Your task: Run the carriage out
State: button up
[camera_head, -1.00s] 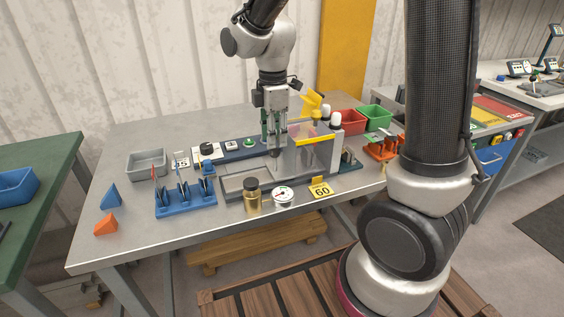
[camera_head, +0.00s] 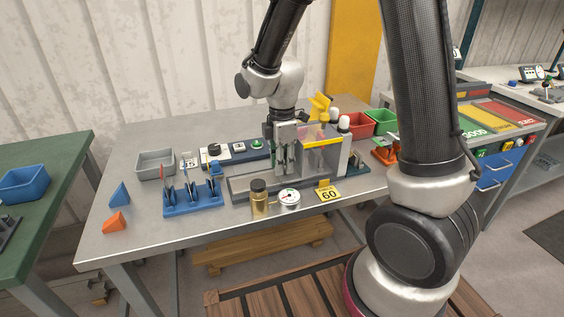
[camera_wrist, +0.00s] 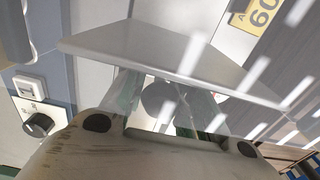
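The panel bender (camera_head: 322,163) stands on the bench, with a clear guard, a yellow strip and a long grey base (camera_head: 246,192) running left. I cannot clearly single out the carriage on this base. My gripper (camera_head: 284,168) points down over the base, just left of the guard. In the wrist view its two green-padded fingers stand apart, with a dark grey round knob (camera_wrist: 159,99) showing between them. I cannot tell whether they touch it. A pale plate (camera_wrist: 180,52) and the striped clear guard cross that view. The lower fingers are partly hidden in the head view.
A brass cylinder (camera_head: 259,198) and a dial gauge (camera_head: 289,198) stand in front of the base, beside a yellow 60 card (camera_head: 327,191). A blue rack (camera_head: 192,199) is at left. A control strip with a green button (camera_head: 257,144) lies behind.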

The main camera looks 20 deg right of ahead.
grip_shut()
jog(key=a, duration=1.2)
jog(key=shift+w+a+r, duration=0.1)
jog(key=shift+a, duration=0.15)
jog(key=shift+o, duration=1.7)
grip_release()
jog(key=shift+a, duration=0.1)
notch_tip(320, 180, up, 12)
